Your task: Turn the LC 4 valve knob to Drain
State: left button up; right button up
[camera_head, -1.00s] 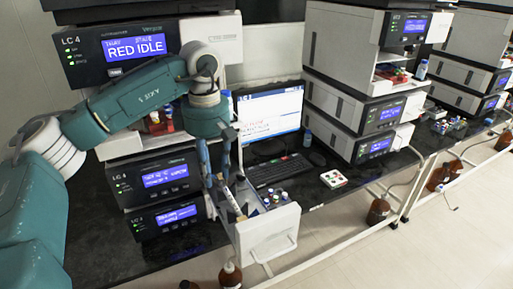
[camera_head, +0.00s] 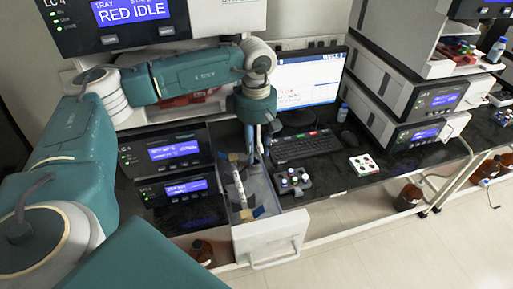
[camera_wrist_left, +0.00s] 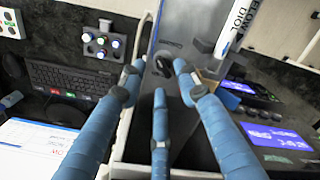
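The LC 4 stack (camera_head: 120,22) stands at the left, with a white-fronted drawer (camera_head: 275,240) pulled out at its lower right. A white tube (camera_head: 239,188) with dark clips lies along the drawer; its lettering shows in the left wrist view (camera_wrist_left: 237,24). A small black knob-like part (camera_wrist_left: 163,64) sits on the drawer's grey floor, just beyond my fingertips; I cannot read any Drain mark or its setting. My left gripper (camera_head: 257,157) points down into the rear of the drawer. In the wrist view its three blue fingers (camera_wrist_left: 158,82) are apart, with nothing between them. My right gripper is not in view.
A black vial rack (camera_head: 293,181) stands right beside the drawer. A keyboard (camera_head: 303,146), monitor (camera_head: 308,82) and white vial tray (camera_head: 363,165) are farther right. Two lit LC 4 modules (camera_head: 175,152) flank the drawer's left. Brown bottles (camera_head: 201,250) stand below.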

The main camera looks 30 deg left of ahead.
pick_arm(q)
jog(key=shift+f, duration=0.45)
jog(key=shift+s+f, duration=0.2)
jog(key=shift+f, duration=0.25)
jog(key=shift+w, duration=0.1)
jog(key=shift+c, duration=0.3)
grip_shut()
